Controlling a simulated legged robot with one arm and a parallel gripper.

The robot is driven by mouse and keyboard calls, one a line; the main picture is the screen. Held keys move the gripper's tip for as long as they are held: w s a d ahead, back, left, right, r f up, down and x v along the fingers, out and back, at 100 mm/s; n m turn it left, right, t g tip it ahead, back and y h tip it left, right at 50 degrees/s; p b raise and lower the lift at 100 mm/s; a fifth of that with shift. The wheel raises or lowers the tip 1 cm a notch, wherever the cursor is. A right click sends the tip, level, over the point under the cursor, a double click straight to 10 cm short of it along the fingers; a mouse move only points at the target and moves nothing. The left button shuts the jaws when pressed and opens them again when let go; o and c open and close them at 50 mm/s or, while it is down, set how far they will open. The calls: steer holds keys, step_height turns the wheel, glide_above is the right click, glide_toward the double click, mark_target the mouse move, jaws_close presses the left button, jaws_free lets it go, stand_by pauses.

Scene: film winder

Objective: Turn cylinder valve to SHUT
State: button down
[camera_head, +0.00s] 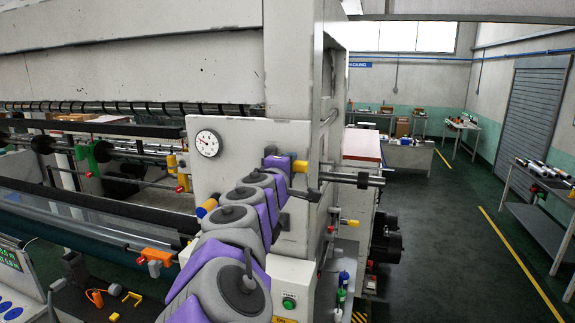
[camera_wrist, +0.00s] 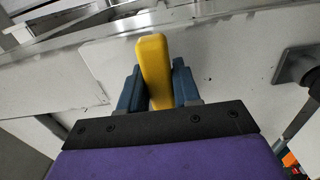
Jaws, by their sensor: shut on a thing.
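A yellow valve handle (camera_wrist: 153,55) sits between the two blue fingers of my gripper (camera_wrist: 156,78) in the wrist view. The gripper is shut on it, with the handle's rounded end sticking out past the fingertips. In the head view the yellow handle (camera_head: 300,166) shows as a small bit beside my gripper (camera_head: 288,164), at the machine's pale front panel, right of a round gauge (camera_head: 207,143). The valve body and any SHUT marking are hidden or too small to read.
My arm covers part of the pale panel (camera_head: 240,150). A shaft (camera_head: 360,180) juts out to the right of the handle. A box with a green button (camera_head: 289,302) is below. Rollers fill the left; the dark floor (camera_head: 440,250) at right is mostly clear.

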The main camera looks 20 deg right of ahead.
steer(key=shift+r, duration=0.1)
stand_by(0.4)
steer(key=c, duration=1.2)
jaws_free()
steer(key=shift+c, duration=0.2)
steer(key=o, duration=0.4)
steer(key=shift+w, duration=0.35)
steer(key=shift+c, duration=0.2)
steer(key=shift+s, duration=0.1)
steer(key=shift+s+a, duration=0.1)
steer(key=shift+s, duration=0.15)
